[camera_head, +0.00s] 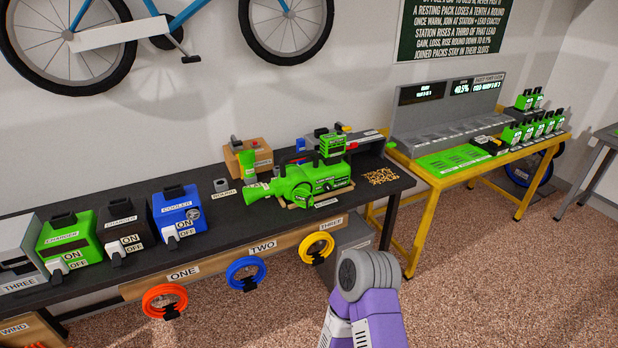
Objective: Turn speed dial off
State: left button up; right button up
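I cannot make out a speed dial in the camera_head view. A green power tool (297,182) with a barrel pointing left lies on the black workbench (215,232). It has several small labels too small to read, and a green block (331,145) is on its top. Neither gripper shows; only a purple arm link of mine with a grey joint is in view at the lower right.
Orange (164,301), blue (245,273) and yellow (320,248) rings hang on the bench front under ONE, TWO and THREE. A yellow table (438,172) at the right bears a grey station (449,111) and several green packs. Carpeted floor (490,270) is clear at the lower right.

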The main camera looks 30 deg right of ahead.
aim_at(326, 187)
jog(key=z, duration=1.25)
jog(key=i, duration=0.35)
jog(key=u, duration=0.45)
